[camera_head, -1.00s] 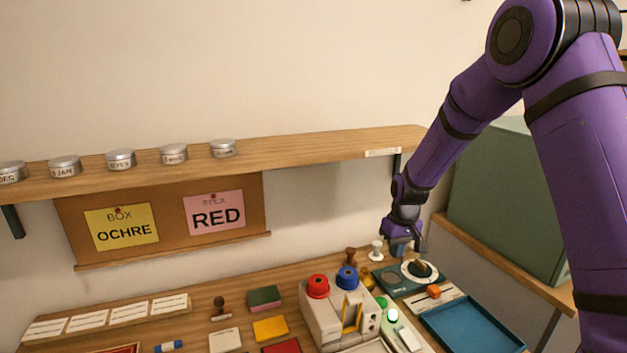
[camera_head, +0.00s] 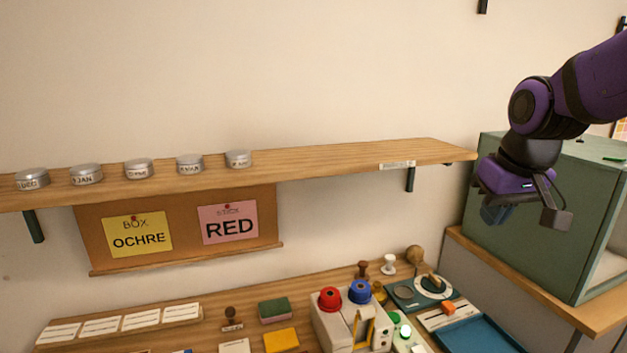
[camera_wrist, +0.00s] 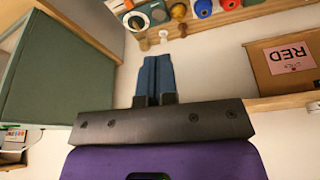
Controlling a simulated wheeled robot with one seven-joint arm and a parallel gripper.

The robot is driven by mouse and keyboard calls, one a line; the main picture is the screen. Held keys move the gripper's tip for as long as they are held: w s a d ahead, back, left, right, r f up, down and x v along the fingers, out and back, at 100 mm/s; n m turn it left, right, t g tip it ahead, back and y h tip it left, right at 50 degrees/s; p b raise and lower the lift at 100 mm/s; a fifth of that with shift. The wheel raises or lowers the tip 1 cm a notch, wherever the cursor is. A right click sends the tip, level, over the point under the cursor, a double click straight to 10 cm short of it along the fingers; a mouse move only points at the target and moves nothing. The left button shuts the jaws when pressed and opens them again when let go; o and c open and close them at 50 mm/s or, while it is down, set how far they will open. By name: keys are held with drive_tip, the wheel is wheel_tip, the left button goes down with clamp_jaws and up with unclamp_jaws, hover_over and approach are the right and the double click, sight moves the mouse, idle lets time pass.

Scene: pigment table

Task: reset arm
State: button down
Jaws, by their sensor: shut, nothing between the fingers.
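My gripper (camera_head: 492,214) is raised at the right of the head view, in front of the green cabinet and well above the table. In the wrist view its two blue fingers (camera_wrist: 156,75) lie together, shut with nothing between them. The purple arm comes in from the upper right in the head view.
A green cabinet (camera_head: 530,232) stands close behind my gripper. The wooden shelf (camera_head: 330,164) with several tins is to its left. Below are the table's dial device (camera_head: 420,289), a blue tray (camera_head: 485,338), and a press with red and blue knobs (camera_head: 345,325).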

drive_tip(key=s+d+r+m+t, duration=0.1)
drive_tip(key=s+r, duration=0.1)
drive_tip(key=s, duration=1.3)
drive_tip(key=shift+d+r+t, duration=0.2)
drive_tip(key=shift+r+t, duration=0.1)
drive_tip(key=shift+r, duration=0.05)
drive_tip(key=shift+s, duration=0.1)
